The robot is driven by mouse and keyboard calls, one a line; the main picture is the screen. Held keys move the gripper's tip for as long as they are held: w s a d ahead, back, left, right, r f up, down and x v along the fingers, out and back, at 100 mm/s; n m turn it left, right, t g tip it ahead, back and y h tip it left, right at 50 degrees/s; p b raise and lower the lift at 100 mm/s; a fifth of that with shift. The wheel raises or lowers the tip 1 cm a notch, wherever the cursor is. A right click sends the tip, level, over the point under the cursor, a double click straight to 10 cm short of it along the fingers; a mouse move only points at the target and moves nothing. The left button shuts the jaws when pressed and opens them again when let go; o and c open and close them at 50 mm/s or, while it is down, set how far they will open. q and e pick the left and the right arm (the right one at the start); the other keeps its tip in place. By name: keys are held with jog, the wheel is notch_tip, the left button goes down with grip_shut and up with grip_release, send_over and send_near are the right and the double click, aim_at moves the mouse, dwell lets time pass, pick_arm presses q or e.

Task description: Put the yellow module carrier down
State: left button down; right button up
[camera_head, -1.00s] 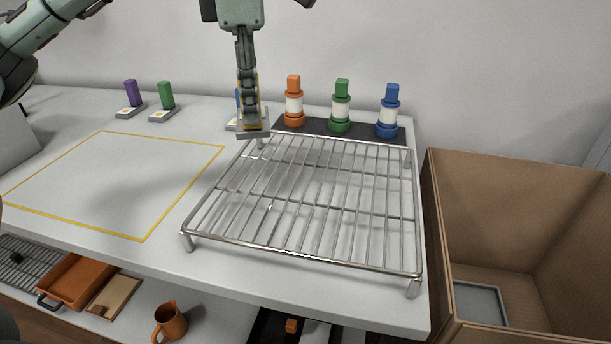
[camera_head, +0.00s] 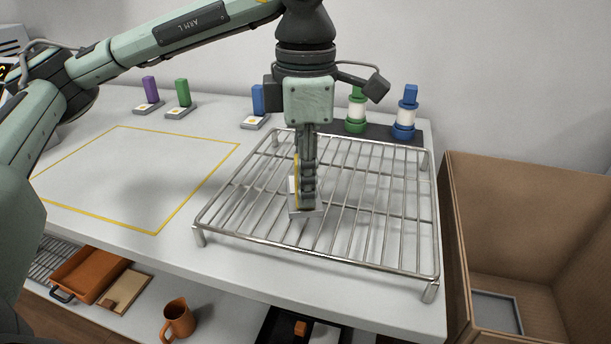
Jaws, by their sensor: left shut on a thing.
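My left gripper (camera_head: 308,192) points down over the wire rack (camera_head: 217,214), a little left of its middle. It is shut on the yellow module carrier (camera_head: 305,213). The carrier's grey base shows below the fingers and a thin yellow strip shows at their left side. The fingers hide most of the carrier. It is upright, at or just above the rack's bars; I cannot tell whether it touches them. My right gripper is not in view.
Purple (camera_head: 150,90), green (camera_head: 182,93) and blue (camera_head: 258,100) module carriers stand along the back. Green (camera_head: 356,110) and blue (camera_head: 404,118) bottles stand on a dark strip behind the rack. A yellow-outlined area (camera_head: 115,185) is empty. A cardboard box (camera_head: 455,250) is at right.

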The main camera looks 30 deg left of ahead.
pick_arm(q)
jog(key=shift+f, duration=0.1)
jog(key=c, duration=1.3)
grip_release()
jog(key=shift+r, duration=0.3)
notch_tip(320, 180, up, 7)
jog(key=shift+r, duration=0.1)
notch_tip(320, 180, up, 4)
jog(key=shift+d+f+p, duration=0.1)
jog(key=shift+p, duration=0.6)
jog(key=shift+r, duration=0.35)
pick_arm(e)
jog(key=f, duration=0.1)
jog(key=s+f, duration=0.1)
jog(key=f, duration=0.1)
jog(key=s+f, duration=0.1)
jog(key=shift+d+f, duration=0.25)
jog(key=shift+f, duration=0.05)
